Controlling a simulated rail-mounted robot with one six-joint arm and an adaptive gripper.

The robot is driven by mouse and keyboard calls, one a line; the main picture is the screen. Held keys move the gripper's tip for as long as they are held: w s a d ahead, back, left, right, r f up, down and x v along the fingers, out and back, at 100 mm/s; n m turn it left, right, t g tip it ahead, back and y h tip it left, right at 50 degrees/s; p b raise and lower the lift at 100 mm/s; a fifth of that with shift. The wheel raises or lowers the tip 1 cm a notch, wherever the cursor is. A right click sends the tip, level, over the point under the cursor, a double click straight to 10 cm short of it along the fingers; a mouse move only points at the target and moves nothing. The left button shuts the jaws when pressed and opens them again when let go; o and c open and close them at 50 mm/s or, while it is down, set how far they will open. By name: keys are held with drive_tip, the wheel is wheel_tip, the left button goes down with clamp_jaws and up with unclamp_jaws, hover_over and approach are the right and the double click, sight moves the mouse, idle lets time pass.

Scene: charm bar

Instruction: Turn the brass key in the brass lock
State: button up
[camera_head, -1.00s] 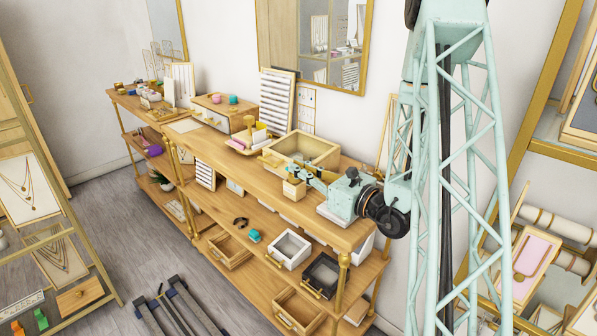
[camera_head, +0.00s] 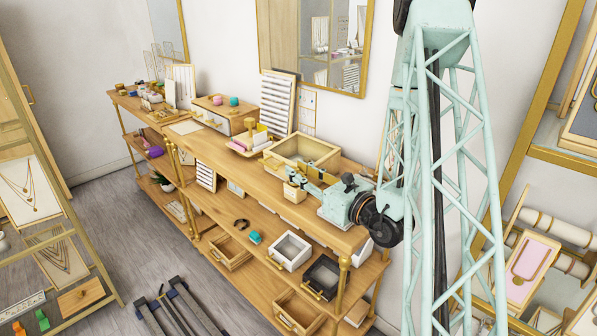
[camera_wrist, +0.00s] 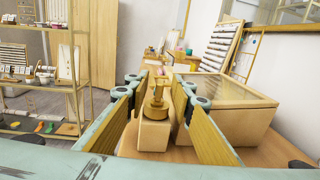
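A brass piece with a round disc and an upright part (camera_wrist: 154,108) stands on a pale wooden block (camera_wrist: 153,136) in the wrist view; it looks like the key in its lock, but I cannot separate the two clearly. The block also shows in the head view (camera_head: 293,191), at the front of the wooden shelf top. My gripper (camera_wrist: 160,90) is open, with one finger left and one right of the brass piece, and no contact is clear. In the head view my gripper (camera_head: 306,181) is by the block and hides part of it.
A wooden box with a clear lid (camera_wrist: 235,90) stands close beside my right finger; it also shows behind the block in the head view (camera_head: 318,151). A pale tray with coloured pieces (camera_head: 246,146) lies farther left. The lower shelf (camera_head: 225,218) holds open boxes.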

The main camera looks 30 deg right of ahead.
sight(298, 169)
drive_tip(key=shift+r, duration=0.15)
drive_tip(key=shift+r, duration=4.85)
